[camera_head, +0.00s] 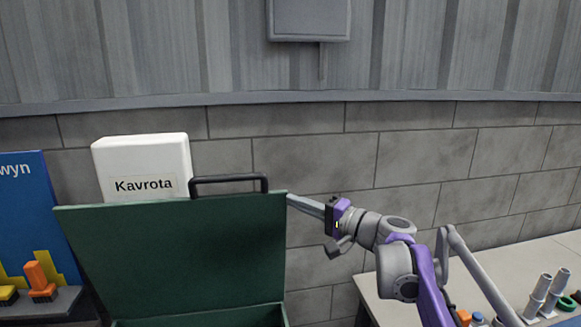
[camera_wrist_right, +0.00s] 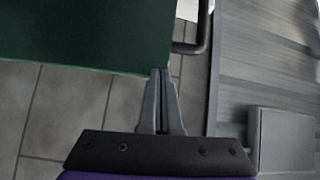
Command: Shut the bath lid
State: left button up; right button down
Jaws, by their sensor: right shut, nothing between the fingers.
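The dark green bath lid (camera_head: 180,255) stands raised and open in the head view, with a black bar handle (camera_head: 228,180) on its top edge. Below it, part of the green bath body (camera_head: 250,316) shows at the bottom edge of the frame. My right gripper (camera_head: 292,199) is shut and empty, with its fingertips at the lid's upper right corner. In the right wrist view, the shut fingers (camera_wrist_right: 161,75) are close to the edge of the green lid (camera_wrist_right: 80,35), near the handle (camera_wrist_right: 203,35). I cannot tell whether they touch it. My left gripper is out of view.
A white box labelled Kavrota (camera_head: 142,160) is behind the lid. A blue board (camera_head: 40,210) stands at the left over orange and yellow items. A pale table (camera_head: 530,262) with grey tubes (camera_head: 540,290) is at the right. A grey block wall (camera_head: 420,150) closes the back.

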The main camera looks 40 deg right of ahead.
aim_at(274, 191)
notch_tip(274, 191, up, 4)
jog(key=d+t, duration=0.1)
jog(key=d, duration=0.1)
jog(key=shift+m+h, duration=0.3)
jog(key=w+a, duration=0.1)
jog(key=w, duration=0.1)
jog(key=w+a+p, duration=0.1)
jog(key=w+a, duration=0.2)
jog(key=shift+w+a+r, duration=0.2)
jog(key=shift+w+a, duration=0.05)
jog(key=shift+w, duration=0.15)
jog(key=shift+s+a, duration=0.15)
jog(key=shift+s, duration=0.1)
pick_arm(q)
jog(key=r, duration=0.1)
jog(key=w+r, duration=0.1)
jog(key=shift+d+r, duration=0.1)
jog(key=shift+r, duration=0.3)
pick_arm(e)
jog(key=shift+f, duration=0.1)
jog(key=shift+w, duration=0.15)
